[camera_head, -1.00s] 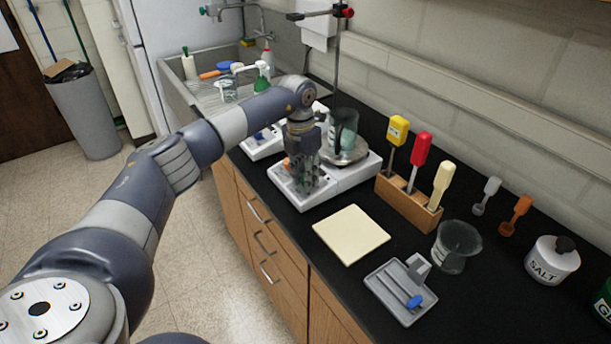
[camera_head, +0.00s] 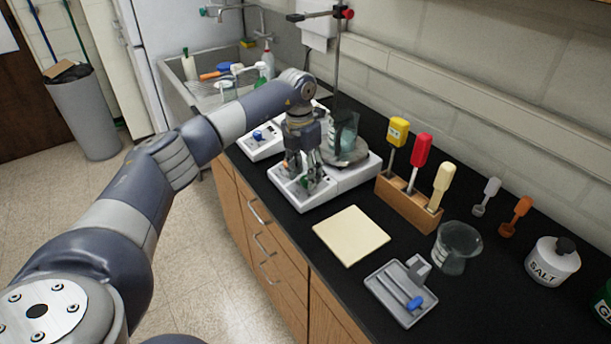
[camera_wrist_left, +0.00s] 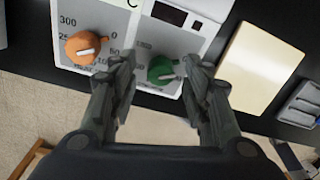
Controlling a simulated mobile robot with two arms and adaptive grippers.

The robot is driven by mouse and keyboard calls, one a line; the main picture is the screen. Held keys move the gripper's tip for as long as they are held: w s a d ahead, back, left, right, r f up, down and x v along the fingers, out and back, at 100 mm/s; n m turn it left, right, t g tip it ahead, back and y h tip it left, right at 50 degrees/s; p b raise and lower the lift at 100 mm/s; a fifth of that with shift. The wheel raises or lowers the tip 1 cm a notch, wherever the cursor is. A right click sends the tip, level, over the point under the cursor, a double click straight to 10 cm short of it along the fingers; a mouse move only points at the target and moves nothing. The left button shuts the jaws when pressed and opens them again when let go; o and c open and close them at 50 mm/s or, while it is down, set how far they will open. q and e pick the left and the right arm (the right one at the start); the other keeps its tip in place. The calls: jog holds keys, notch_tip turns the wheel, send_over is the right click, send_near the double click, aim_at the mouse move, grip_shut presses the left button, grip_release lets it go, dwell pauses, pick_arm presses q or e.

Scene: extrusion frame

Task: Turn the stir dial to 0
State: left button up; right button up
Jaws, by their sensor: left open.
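The green dial (camera_wrist_left: 160,69), likely the stir dial, sits on the white front panel of the hotplate (camera_head: 340,188). Its pale pointer bar points to the right in the left wrist view. An orange dial (camera_wrist_left: 81,48) with a scale showing 300 and 0 is on the same panel to its left. My left gripper (camera_wrist_left: 157,64) is open, with one finger on each side of the green dial. I cannot tell whether the fingers touch it. In the head view the left gripper (camera_head: 303,178) hangs over the panel and hides much of it. My right gripper is not in view.
A beaker (camera_head: 345,130) stands on the hotplate's round plate by a metal stand rod (camera_head: 338,60). A second white device (camera_head: 262,145) is behind on the left. A wooden rack (camera_head: 405,205) and a cream pad (camera_head: 352,235) are to the right.

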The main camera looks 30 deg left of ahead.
aim_at(302, 178)
pick_arm(q)
notch_tip(302, 178, up, 11)
jog(key=shift+s+a+f, duration=0.2)
jog(key=shift+s+a, duration=0.05)
jog(key=shift+a, duration=0.1)
dwell(0.4)
